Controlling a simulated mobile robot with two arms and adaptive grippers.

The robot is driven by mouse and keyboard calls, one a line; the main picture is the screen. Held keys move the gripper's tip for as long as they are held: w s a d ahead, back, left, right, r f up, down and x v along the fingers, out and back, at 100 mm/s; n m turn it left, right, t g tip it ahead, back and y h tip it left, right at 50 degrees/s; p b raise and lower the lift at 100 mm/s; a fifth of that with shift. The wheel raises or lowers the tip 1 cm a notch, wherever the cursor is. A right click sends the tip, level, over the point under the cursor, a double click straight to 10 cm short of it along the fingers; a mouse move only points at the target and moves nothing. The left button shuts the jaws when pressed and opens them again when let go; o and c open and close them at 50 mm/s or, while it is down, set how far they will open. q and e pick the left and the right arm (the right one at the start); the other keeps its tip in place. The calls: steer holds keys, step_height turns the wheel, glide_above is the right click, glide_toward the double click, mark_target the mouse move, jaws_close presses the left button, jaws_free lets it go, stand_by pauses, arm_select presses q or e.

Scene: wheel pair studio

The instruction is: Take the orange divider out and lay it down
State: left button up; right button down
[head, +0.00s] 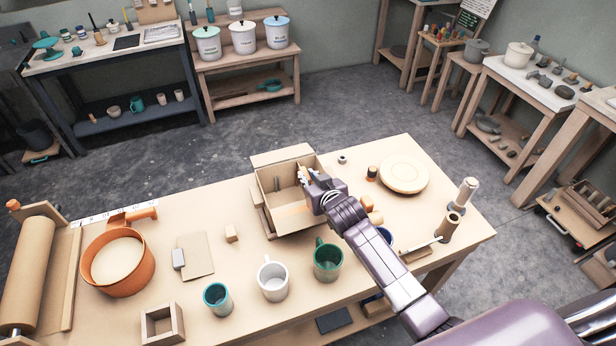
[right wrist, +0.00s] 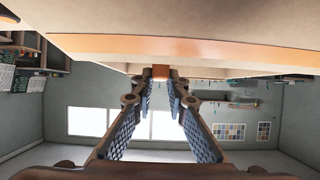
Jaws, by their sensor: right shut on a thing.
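An open wooden box (head: 262,212) stands on the table, with a raised panel (head: 282,155) at its back. My right gripper (head: 304,176) is at the right side of the box, over its interior. In the right wrist view its fingertips (right wrist: 160,84) are closed on a small orange tab of the divider (right wrist: 160,72). A wide orange band (right wrist: 180,48) runs across above the tab; I cannot tell if it is the same piece. My left gripper is not seen.
A green mug (head: 328,262), a white mug (head: 272,280) and a teal cup (head: 217,299) stand in front of the box. A notebook (head: 197,256) and an orange sieve (head: 118,264) lie left. A round disc (head: 404,175) lies right. Bare table shows left of the box.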

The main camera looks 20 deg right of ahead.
step_height(320, 180, up, 2)
steer(key=shift+r+p, duration=0.15)
steer(key=shift+p, duration=0.65)
steer(key=shift+r, duration=1.85)
steer(key=shift+r, duration=0.55)
steer(key=shift+r, duration=0.1)
